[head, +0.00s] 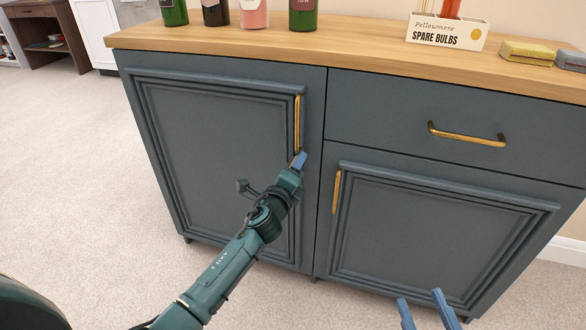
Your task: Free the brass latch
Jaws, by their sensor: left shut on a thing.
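A vertical brass handle (298,120) runs along the right edge of the tall left cabinet door (215,150), which looks closed. No separate brass latch can be made out. My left gripper (300,158) is at the lower end of this handle, shut on it; its fingers partly hide that end. My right gripper (420,296) shows at the bottom edge, in front of the lower right door (440,220). Its two blue fingers are apart with nothing between them.
A drawer (450,110) with a horizontal brass handle (465,134) is at the upper right. The lower right door has its own brass handle (336,192). Bottles (303,14), a spare bulbs box (446,32) and sponges (526,52) stand on the wooden top. Carpet (80,170) at left is clear.

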